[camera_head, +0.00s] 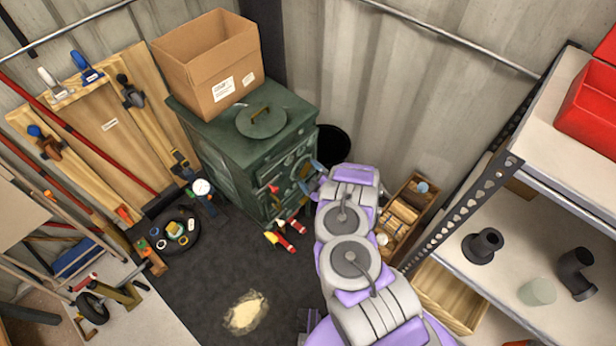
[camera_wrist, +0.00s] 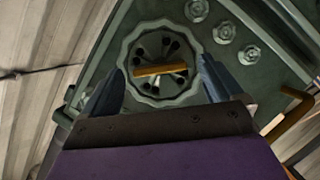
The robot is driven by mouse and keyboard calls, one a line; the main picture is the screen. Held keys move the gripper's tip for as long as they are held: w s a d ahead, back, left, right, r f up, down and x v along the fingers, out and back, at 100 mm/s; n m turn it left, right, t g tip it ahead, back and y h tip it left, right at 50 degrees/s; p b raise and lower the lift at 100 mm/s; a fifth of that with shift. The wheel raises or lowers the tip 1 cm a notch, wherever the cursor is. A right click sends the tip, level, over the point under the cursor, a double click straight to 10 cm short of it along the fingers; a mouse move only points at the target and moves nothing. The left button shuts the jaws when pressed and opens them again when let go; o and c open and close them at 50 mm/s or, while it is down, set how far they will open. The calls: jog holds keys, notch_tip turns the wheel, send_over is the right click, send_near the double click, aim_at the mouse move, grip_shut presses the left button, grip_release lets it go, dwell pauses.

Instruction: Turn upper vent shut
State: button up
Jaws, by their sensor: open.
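The green stove (camera_head: 235,175) stands in the corner, its front turned toward my arm. In the wrist view a round vent with a scalloped rim (camera_wrist: 127,48) fills the middle. It has dark slots and a brass bar handle (camera_wrist: 160,70) lying nearly level across its centre. My gripper (camera_wrist: 162,66) is open, with one finger at the left and one at the right of the vent's lower half. The bar lies between the fingers, apart from both. I cannot tell whether the fingers touch the rim. In the head view my gripper (camera_head: 314,176) is by the stove front, which it partly hides.
Small round fittings (camera_wrist: 224,33) and a brass handle (camera_wrist: 286,115) sit on the stove's face. A cardboard box (camera_head: 208,65) stands on the stove top. Red-and-yellow items (camera_head: 285,238) lie on the floor before it. A metal shelf (camera_head: 515,200) stands at the right.

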jog(key=shift+x, duration=0.9)
jog(key=shift+s, duration=0.1)
jog(key=c, duration=1)
